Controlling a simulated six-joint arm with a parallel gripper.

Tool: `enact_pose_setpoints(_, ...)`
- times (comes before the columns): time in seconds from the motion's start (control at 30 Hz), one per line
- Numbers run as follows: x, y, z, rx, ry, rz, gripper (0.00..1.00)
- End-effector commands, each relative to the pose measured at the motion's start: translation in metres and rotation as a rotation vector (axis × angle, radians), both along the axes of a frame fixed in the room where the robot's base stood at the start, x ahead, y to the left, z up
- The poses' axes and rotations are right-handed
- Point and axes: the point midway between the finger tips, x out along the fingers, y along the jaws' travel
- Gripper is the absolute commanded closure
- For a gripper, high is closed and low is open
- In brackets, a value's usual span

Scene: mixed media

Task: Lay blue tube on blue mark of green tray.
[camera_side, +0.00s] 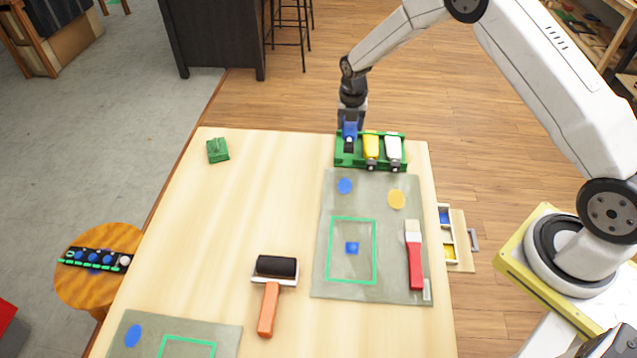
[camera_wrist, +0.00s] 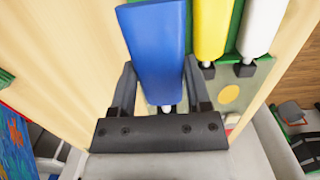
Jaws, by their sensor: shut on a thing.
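The blue tube (camera_side: 349,131) is held in my gripper (camera_side: 351,117) at the left end of the green tray (camera_side: 361,164). It appears raised above the tray and sits farther back than the other tubes; the exact gap cannot be told. In the wrist view the blue tube (camera_wrist: 157,45) lies between the two fingers of my gripper (camera_wrist: 160,82), larger and nearer than its neighbours. The yellow tube (camera_side: 371,146) and white tube (camera_side: 393,149) lie side by side in the tray, to the right. The tray's blue mark cannot be seen.
A grey mat (camera_side: 337,290) with painted dabs and a green outline lies in front of the tray. A red-handled brush (camera_side: 415,265) lies on it. An orange-handled roller (camera_side: 269,310) and a green block (camera_side: 217,150) lie to the left. The table's middle left is clear.

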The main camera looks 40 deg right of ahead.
Motion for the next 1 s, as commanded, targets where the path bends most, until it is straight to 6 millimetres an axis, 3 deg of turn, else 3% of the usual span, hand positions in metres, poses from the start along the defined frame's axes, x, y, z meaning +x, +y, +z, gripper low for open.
enact_pose_setpoints(1.0, 0.000, 0.000, -0.063, 0.000, 0.000, -0.001, 0.59)
